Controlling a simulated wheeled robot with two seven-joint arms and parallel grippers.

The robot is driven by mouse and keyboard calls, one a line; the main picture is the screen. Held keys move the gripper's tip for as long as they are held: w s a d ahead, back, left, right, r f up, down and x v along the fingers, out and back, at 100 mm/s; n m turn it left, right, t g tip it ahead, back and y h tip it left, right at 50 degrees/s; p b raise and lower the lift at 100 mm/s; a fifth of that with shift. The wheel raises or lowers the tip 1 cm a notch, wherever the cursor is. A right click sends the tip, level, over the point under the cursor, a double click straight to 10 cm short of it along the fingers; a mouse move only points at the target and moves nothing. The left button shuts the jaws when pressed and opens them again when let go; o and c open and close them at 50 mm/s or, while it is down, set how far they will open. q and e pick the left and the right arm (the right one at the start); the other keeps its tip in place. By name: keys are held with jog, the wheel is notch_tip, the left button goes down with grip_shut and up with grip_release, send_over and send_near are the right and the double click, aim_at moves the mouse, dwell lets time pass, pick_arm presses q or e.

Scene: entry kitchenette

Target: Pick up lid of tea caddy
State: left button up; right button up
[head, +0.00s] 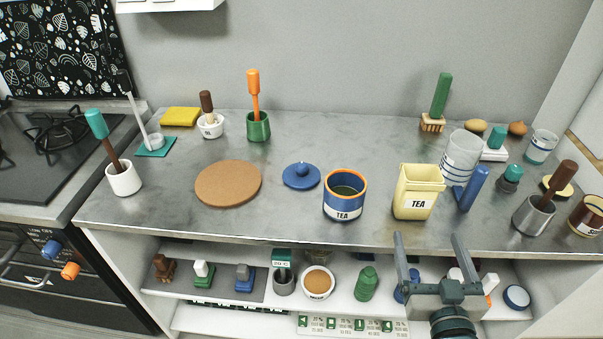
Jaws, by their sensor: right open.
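A round blue lid (290,181) with a knob on top lies on the grey counter, left of the blue tea caddy. The blue tea caddy (343,205) is round, has an orange rim and a TEA label, and stands upright with its top open. A yellow square container (417,190), also labelled TEA, stands open to its right. My right gripper (429,238) is open and empty at the counter's front edge, in front of the yellow container and to the right of the lid, apart from both. My left gripper is not in view.
A cork mat (228,184) lies left of the lid. A green pot (258,128) with an orange-handled tool stands behind. A blue upright block (472,188) and a striped glass (459,150) crowd the right. Counter in front of the lid is clear.

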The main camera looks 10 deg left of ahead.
jog(key=s+d+f+n+g, duration=0.1)
jog(key=s+f+g, duration=0.65)
jog(key=f, duration=0.65)
jog(key=s+d+f+g, duration=0.1)
jog(key=s+f+g, duration=0.4)
jog(key=s+f, duration=0.75)
jog(key=s+a+f, duration=0.1)
jog(key=a+f, duration=0.1)
jog(key=f, duration=1.3)
jog(key=a+f+t, duration=0.1)
jog(key=a+f, duration=0.1)
jog(key=f, duration=1.4)
jog(key=shift+s+f+n+y, duration=0.15)
jog(key=shift+s+n+y, duration=0.15)
jog(key=shift+s+n, duration=0.1)
jog(key=shift+c, duration=0.7)
